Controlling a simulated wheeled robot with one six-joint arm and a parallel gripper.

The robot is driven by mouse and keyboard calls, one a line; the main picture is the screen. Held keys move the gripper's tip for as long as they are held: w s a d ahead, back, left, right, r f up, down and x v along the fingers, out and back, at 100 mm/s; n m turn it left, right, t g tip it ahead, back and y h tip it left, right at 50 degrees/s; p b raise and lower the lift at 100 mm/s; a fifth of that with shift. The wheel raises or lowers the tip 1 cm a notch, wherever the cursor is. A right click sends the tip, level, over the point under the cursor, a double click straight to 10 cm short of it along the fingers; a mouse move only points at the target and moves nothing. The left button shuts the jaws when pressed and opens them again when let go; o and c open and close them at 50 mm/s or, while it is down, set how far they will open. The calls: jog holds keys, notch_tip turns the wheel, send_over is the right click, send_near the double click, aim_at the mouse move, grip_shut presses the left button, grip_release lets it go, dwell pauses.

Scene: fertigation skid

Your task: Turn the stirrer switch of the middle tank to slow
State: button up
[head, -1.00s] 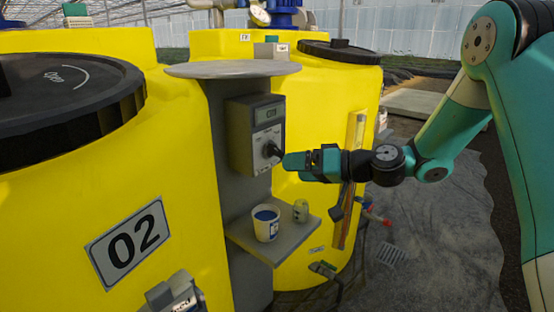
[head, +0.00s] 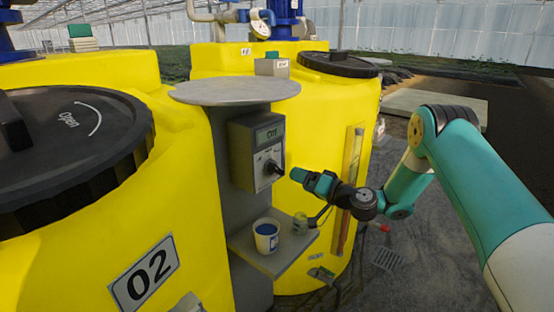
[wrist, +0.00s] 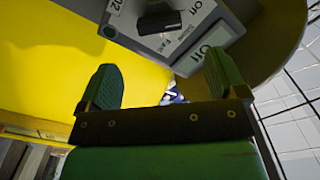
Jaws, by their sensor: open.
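The grey stirrer switch box (head: 257,150) is on the grey column beside the yellow tank marked 02 (head: 143,274). Its black knob (head: 272,168) is on the front face, below a small display (head: 268,133). In the wrist view the box (wrist: 190,45) is at the top, its display (wrist: 212,40) seems to read "Off", and the black knob (wrist: 160,20) is near the upper edge. The knob's exact setting is hard to tell. My gripper (head: 298,175) is open and empty, a little right of the knob and apart from it. Both fingers (wrist: 160,88) show in the wrist view.
A round grey top (head: 235,90) overhangs the box. A shelf (head: 270,262) below holds a white cup (head: 266,235) and a small jar (head: 300,224). A second yellow tank (head: 320,120) with a black lid (head: 338,64) stands behind. Open floor lies to the right.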

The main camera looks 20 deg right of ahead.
aim_at(279, 171)
jog(key=p+x, duration=0.2)
jog(key=x, duration=0.8)
jog(key=shift+f, duration=0.1)
jog(key=shift+c, duration=0.4)
jog(key=shift+s, duration=0.1)
jog(key=c, duration=0.8)
jog(key=shift+c, duration=0.2)
jog(key=shift+m+b, duration=0.3)
jog(key=shift+m, duration=0.1)
jog(key=m+b, duration=0.2)
jog(key=shift+f+m, duration=0.1)
jog(key=shift+m, duration=0.2)
jog(key=m+b, duration=0.1)
jog(key=m, duration=0.4)
jog(key=shift+m, duration=0.3)
jog(key=shift+d, duration=0.1)
